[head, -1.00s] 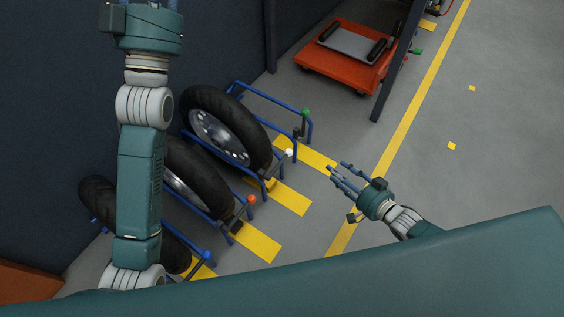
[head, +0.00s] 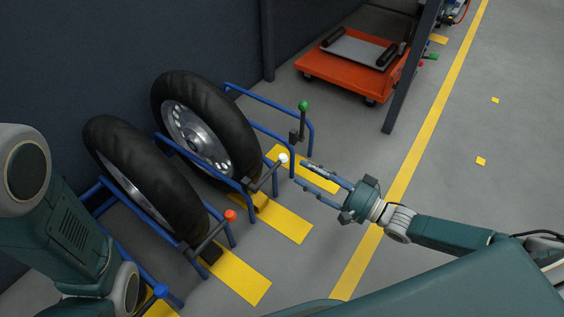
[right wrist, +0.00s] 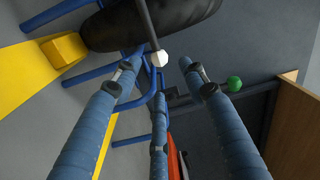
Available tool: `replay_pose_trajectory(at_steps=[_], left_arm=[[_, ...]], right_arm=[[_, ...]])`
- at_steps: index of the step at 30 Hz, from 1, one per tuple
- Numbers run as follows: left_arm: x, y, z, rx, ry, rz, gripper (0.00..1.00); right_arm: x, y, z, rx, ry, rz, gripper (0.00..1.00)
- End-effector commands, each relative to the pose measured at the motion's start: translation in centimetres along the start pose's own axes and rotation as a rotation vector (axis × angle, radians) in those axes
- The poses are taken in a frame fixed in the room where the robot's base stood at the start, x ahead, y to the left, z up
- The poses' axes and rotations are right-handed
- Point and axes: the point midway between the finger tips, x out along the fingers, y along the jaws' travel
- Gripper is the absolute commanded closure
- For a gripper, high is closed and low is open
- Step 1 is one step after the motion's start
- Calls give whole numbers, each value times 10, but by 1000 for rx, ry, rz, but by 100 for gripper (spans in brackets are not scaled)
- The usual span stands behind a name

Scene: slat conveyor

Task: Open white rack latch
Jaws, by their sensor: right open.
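The white rack latch is a dark lever with a white knob (head: 283,158), on the blue rack beside the far tire in the head view. The lever tilts up toward the right. My right gripper (head: 306,172) is open and empty, with its fingertips just right of the white knob. In the right wrist view the white knob (right wrist: 159,59) is ahead, between the spread fingers (right wrist: 155,75), and no finger is clearly closed on it. My left arm shows at the lower left of the head view, but its gripper is out of view.
A green-knobbed lever (head: 303,106) stands behind the white one, and a red-orange-knobbed lever (head: 231,215) is nearer. Tires (head: 211,130) stand in the blue racks (head: 247,184). An orange cart (head: 350,75) stands behind. Grey floor is free to the right.

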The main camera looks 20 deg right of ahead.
Motion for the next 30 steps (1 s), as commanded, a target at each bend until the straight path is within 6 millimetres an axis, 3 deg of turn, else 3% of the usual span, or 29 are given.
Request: replay_pose_trajectory(at_steps=[6, 12, 18, 26, 30], left_arm=[[-26, 5, -8, 0, -3, 0, 60], [-41, 8, -13, 0, -3, 0, 60], [-45, 9, -15, 0, -3, 0, 60], [-44, 9, -14, 0, -2, 0, 60], [-44, 9, -14, 0, -3, 0, 60]], right_arm=[[44, 4, 1, -1, 0, -5, 57], [75, 3, 0, -1, 1, -3, 57], [88, 1, 0, -2, 1, 0, 57], [89, 0, 0, -2, 1, 1, 57], [89, 0, 0, -2, 1, 1, 83]])
